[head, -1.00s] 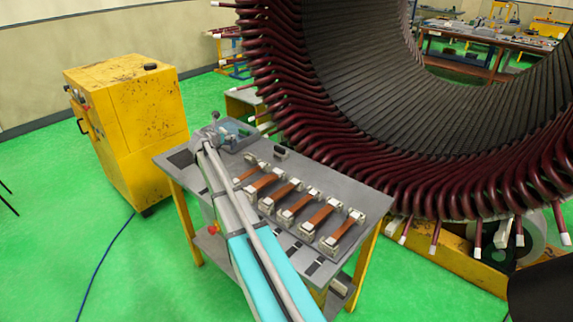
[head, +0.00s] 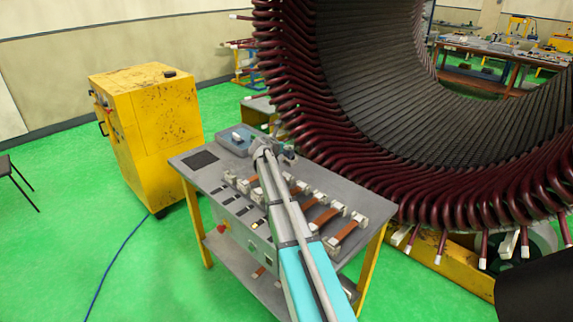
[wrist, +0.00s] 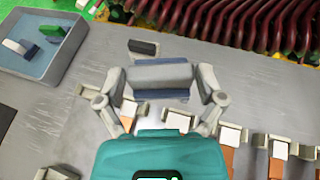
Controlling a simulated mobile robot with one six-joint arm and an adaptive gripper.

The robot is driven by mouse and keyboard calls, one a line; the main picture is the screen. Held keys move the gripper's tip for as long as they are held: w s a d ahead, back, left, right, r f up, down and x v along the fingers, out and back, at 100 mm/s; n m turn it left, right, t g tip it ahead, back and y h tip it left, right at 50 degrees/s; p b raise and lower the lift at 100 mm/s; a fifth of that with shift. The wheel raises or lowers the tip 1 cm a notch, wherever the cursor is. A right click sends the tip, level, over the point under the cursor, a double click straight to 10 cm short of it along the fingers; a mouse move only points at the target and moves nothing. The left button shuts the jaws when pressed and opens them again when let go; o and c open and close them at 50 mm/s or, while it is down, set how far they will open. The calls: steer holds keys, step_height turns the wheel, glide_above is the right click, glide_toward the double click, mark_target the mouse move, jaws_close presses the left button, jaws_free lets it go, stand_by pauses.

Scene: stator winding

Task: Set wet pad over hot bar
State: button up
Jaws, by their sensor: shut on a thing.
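My gripper (wrist: 160,75) is shut on a pad (wrist: 158,78), grey above with a dark blue lower edge. In the wrist view it holds the pad across its two fingers, above the grey table. In the head view my gripper (head: 273,147) is over the table's far part, right of the blue tray (head: 222,137), and the pad is too small to make out. Several copper-coloured bars (head: 346,233) lie in pale end clamps in a row. The wrist view shows some bars (wrist: 278,168) below and right of my gripper. I cannot tell which bar is hot.
The tray (wrist: 72,62) holds a white-and-blue piece (wrist: 20,47) and a green-and-blue piece (wrist: 52,32). A dark block (wrist: 143,47) lies just beyond the pad. The large stator (head: 380,190) with dark red coil ends stands close behind the table. A yellow cabinet (head: 150,135) stands left.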

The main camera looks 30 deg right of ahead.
steer(key=shift+a, duration=0.3)
steer(key=s+a+r+m+g+h+p, duration=0.1)
steer(key=s+a, duration=0.1)
steer(key=s, duration=0.5)
steer(key=s+a+r+m+g+h+p, duration=0.1)
steer(key=s+a+m+g, duration=0.1)
steer(key=s, duration=0.5)
steer(key=shift+s+a+r+m+g, duration=0.15)
steer(key=shift+s+a+m+g, duration=0.15)
steer(key=shift+a, duration=0.5)
step_height(320, 180, down, 10)
steer(key=b, duration=1)
steer(key=shift+f, duration=0.25)
steer(key=o, duration=0.9)
steer(key=shift+c, duration=0.2)
